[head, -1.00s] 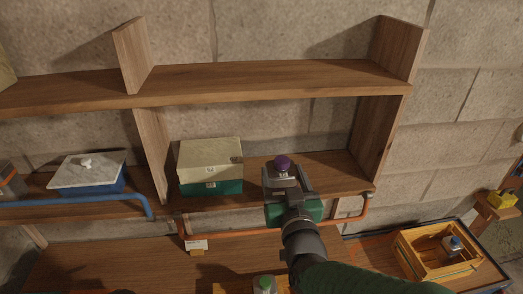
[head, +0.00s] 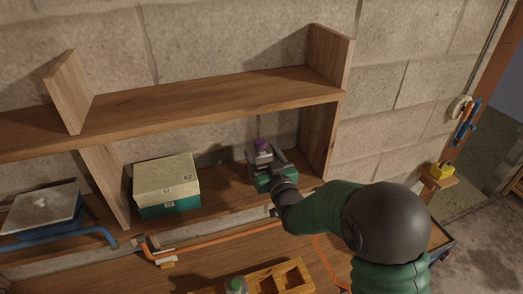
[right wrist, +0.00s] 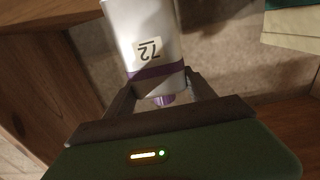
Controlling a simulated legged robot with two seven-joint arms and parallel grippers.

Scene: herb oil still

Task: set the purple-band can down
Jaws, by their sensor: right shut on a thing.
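The purple-band can (head: 262,153) is in the right bay of the wooden shelf, its purple top showing above my right gripper (head: 264,165). In the right wrist view the can (right wrist: 143,30) is pale, with a label reading 72 and a purple band and cap at the gripper end. The right gripper (right wrist: 160,95) is shut on it near that end. The can looks about upright in the head view. Its base is hidden by the gripper, so I cannot tell whether it touches the shelf board (head: 218,204). My left gripper is not in view.
A cream-lidded green box (head: 167,187) labelled 62 stands left of the can, with bare board between. The upright side panel (head: 319,140) is close on the right, and the upper shelf (head: 200,100) is above. An orange rail (head: 215,242) runs along the front.

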